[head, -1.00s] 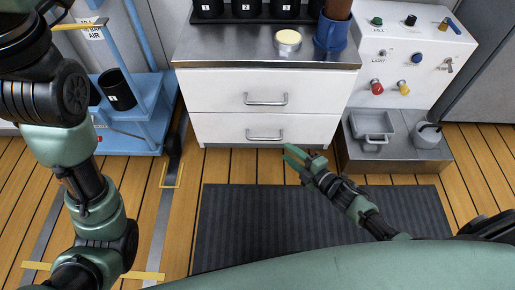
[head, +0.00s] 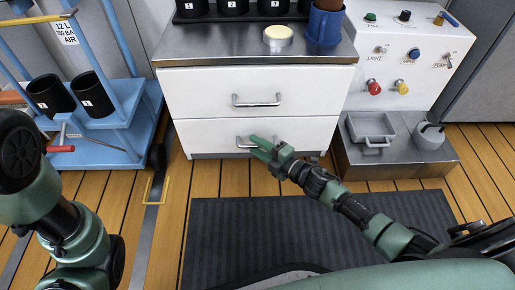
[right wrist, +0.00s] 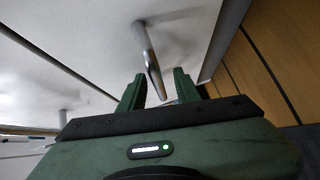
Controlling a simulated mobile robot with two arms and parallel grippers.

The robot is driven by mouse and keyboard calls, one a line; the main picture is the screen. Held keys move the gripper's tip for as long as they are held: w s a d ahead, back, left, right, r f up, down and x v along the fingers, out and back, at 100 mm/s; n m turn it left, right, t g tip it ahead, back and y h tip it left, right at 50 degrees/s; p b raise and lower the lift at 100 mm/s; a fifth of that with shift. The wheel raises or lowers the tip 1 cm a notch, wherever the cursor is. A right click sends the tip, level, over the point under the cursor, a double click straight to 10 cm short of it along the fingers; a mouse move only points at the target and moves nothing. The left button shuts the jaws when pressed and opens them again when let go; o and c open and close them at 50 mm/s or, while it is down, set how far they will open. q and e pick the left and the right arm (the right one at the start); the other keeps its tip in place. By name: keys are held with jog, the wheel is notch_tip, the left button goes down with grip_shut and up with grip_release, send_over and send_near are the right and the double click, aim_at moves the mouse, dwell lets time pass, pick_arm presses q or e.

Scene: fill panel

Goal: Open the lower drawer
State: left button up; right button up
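The white lower drawer (head: 205,138) is shut, with its front flush under the upper drawer. Its metal handle (head: 243,143) is partly hidden by my right gripper (head: 262,146). In the right wrist view my right gripper (right wrist: 158,84) has its two green fingers apart. The handle bar (right wrist: 150,58) reaches down into the gap between them. I cannot tell whether the fingers touch it. My left arm is at the left of the head view, but its gripper is out of the picture.
The upper drawer (head: 215,85) with its own handle (head: 257,100) is shut. A blue cart (head: 110,140) stands at the left, and a grey step with a tray (head: 372,128) at the right. A dark mat (head: 235,225) lies on the floor in front.

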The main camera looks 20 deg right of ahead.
grip_shut()
dwell(1.4)
